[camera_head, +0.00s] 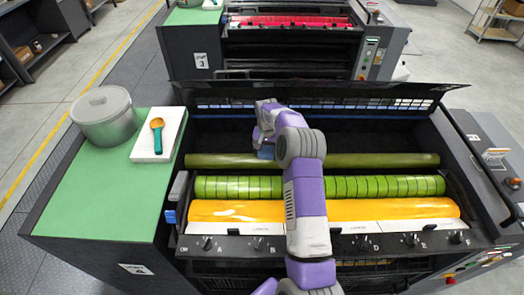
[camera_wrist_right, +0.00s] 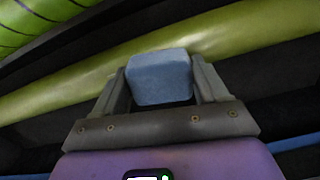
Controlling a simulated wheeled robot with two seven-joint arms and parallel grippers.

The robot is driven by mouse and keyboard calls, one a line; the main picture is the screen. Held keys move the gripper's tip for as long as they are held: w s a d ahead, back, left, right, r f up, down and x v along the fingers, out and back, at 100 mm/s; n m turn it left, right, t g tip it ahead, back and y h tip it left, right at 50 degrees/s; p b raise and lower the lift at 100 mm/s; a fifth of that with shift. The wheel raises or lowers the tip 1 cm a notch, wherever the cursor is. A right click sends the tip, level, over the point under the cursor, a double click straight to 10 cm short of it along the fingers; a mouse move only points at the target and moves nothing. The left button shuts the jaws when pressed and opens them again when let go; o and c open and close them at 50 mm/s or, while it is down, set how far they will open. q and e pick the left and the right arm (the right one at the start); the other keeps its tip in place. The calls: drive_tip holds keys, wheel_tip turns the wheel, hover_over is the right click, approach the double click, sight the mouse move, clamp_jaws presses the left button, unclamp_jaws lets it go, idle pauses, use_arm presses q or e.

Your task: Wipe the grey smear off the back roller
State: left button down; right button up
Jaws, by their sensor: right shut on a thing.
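The back roller (camera_head: 370,160) is a long olive-green cylinder behind the segmented green roller (camera_head: 350,186). It also crosses the right wrist view (camera_wrist_right: 240,42) diagonally. My right gripper (camera_head: 265,146) is over the left-middle part of the back roller. It is shut on a blue block-shaped sponge (camera_wrist_right: 161,77), whose far edge overlaps the roller in the wrist view; whether it touches is hard to tell. The sponge shows partly in the head view (camera_head: 266,153). No clear grey smear stands out; a slightly paler patch shows by the sponge. My left gripper is out of view.
A yellow ink roller (camera_head: 235,210) lies in front, above a row of black knobs. A raised dark cover (camera_head: 380,97) stands behind. On the green side top (camera_head: 100,190) are a grey lidded pot (camera_head: 103,118) and a white slab (camera_head: 160,135) with an orange-and-teal scoop (camera_head: 156,135).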

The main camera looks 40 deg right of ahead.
drive_tip(key=shift+s+d+f, duration=0.15)
drive_tip(key=shift+s+d, duration=0.95)
drive_tip(key=shift+d, duration=0.2)
drive_tip(key=shift+s+d, duration=1.1)
drive_tip(key=shift+d, duration=0.25)
drive_tip(key=shift+w+a, duration=1.1)
drive_tip(key=shift+a, duration=0.3)
drive_tip(key=shift+w+a, duration=1.15)
drive_tip(key=shift+a, duration=0.2)
drive_tip(key=shift+w+a, duration=1.1)
drive_tip(key=shift+a, duration=0.25)
drive_tip(key=shift+r+p, duration=2.05)
drive_tip(key=shift+r, duration=1)
drive_tip(key=shift+d, duration=0.1)
